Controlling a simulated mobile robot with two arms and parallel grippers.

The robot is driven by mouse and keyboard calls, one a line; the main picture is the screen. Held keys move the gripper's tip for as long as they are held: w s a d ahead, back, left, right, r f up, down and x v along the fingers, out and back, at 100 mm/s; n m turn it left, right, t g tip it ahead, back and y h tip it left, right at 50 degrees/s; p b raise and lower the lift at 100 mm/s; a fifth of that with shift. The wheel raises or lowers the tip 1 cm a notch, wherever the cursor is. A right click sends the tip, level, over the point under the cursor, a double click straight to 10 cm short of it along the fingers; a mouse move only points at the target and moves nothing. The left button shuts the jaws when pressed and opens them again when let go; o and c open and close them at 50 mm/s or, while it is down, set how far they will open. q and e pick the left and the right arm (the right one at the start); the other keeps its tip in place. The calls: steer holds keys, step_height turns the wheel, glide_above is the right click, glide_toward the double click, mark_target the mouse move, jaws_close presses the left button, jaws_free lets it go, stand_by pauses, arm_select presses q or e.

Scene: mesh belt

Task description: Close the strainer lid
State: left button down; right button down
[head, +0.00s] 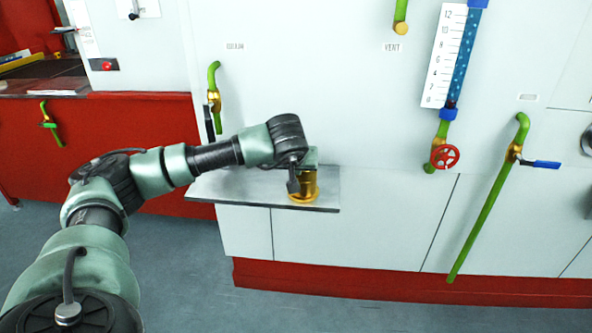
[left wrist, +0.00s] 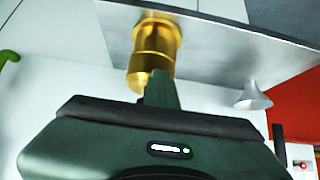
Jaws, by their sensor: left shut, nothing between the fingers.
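The brass strainer (head: 304,190) stands on a grey shelf (head: 240,187) fixed to the white wall panel. My left gripper (head: 306,157) is at its upper end in the head view and covers most of its top. In the left wrist view, which looks upside down, the brass strainer (left wrist: 157,45) shows as a stepped cylinder on the shelf. The shut finger of my left gripper (left wrist: 161,90) overlaps its end there; I cannot tell whether they touch. The lid cannot be made out clearly. My right gripper is not in view.
A grey cone (left wrist: 253,97) shows near the shelf in the left wrist view. Green pipes with brass valves stand on the wall, one (head: 213,90) left of the shelf. A red handwheel (head: 445,157) and a blue-handled valve (head: 540,163) are at the right.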

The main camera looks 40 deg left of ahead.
arm_select(q)
steer(key=shift+s+d+f, duration=0.1)
steer(key=shift+s+f, duration=0.1)
steer(key=shift+f, duration=0.25)
steer(key=shift+s+d+f, duration=0.1)
steer(key=shift+s+f, duration=0.05)
steer(key=shift+f, duration=0.3)
steer(key=w+r+v, duration=0.1)
steer(key=v, duration=0.7)
steer(key=shift+a+r, duration=0.25)
steer(key=shift+s, duration=0.1)
